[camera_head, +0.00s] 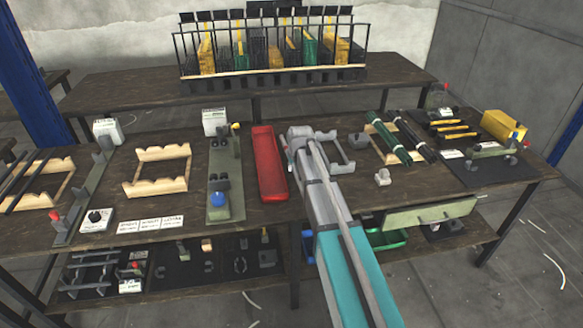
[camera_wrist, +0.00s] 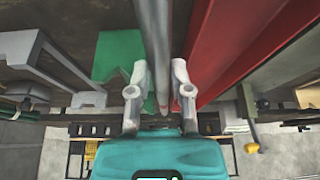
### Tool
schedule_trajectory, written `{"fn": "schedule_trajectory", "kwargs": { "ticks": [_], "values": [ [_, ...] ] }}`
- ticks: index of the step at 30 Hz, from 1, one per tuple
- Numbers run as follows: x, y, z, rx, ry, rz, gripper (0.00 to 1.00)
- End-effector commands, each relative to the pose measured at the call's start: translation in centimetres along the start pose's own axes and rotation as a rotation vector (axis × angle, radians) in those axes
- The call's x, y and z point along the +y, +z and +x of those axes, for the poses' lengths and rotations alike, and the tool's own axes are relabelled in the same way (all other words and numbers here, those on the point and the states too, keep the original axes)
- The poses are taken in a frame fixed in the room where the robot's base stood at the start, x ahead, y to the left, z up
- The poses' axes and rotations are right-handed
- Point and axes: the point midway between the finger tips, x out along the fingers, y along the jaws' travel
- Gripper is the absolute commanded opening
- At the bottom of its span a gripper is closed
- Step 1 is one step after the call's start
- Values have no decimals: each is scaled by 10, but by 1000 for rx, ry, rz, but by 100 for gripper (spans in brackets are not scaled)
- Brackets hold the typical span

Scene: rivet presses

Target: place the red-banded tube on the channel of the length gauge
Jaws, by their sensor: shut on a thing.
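My gripper (camera_wrist: 159,92) is shut on a slim grey tube (camera_wrist: 154,45) between its two fingers in the wrist view. A small reddish mark shows near the tube's lower end there. No fixture is clearly labelled as the length gauge. A long, narrow olive fixture (camera_head: 77,208) with grey upright blocks and a red knob, at the left of the bench, may be it. My gripper is well to its right.
A red tray (camera_head: 258,150) lies just left of my gripper. Olive station with blue button (camera_head: 220,180) and wooden cradle (camera_head: 158,171) stand farther left. Dark green tubes (camera_head: 389,139) rest on a rack at right. A tall rack (camera_head: 270,75) stands on the back table.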

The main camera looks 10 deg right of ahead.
Motion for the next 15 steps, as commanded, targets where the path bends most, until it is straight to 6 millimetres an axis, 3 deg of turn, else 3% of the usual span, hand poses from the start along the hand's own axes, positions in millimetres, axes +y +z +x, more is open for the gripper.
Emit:
{"fn": "schedule_trajectory", "kwargs": {
  "ticks": [1,6,15],
  "values": [
    [0,-4,-10,1,0,0,0],
    [0,-10,-23,1,0,0,0],
    [0,-16,-37,1,0,0,0]
  ]
}}
